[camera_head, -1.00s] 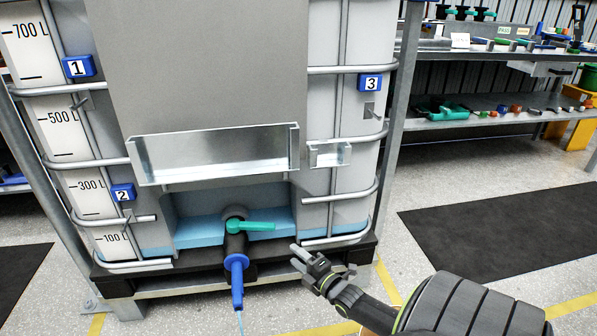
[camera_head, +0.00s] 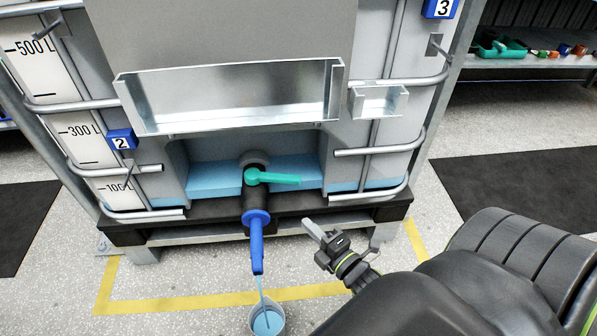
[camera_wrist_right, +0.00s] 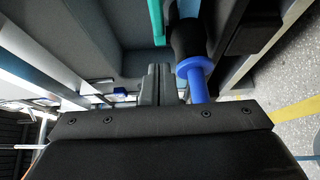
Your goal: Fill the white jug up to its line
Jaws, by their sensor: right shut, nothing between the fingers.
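The white jug (camera_head: 252,318) stands on the floor below the tank's outlet, cut off by the bottom edge of the head view. Blue liquid (camera_head: 267,324) shows inside it; its fill line is not visible. A thin blue stream (camera_head: 262,287) runs from the blue spout (camera_head: 257,245) into the jug. The teal valve handle (camera_head: 278,179) points right, across the outlet. My right gripper (camera_head: 313,230) is shut and empty, right of the spout and below the handle, apart from both. In the wrist view, its fingers (camera_wrist_right: 157,82) are together beside the blue spout (camera_wrist_right: 196,82) and teal handle (camera_wrist_right: 156,22).
The caged tank (camera_head: 230,22) stands on a dark pallet (camera_head: 350,207). A metal tray (camera_head: 235,98) and a small bracket (camera_head: 380,103) jut out above the valve. A dark mat (camera_head: 510,195) and a shelf are at right. Yellow tape marks the floor.

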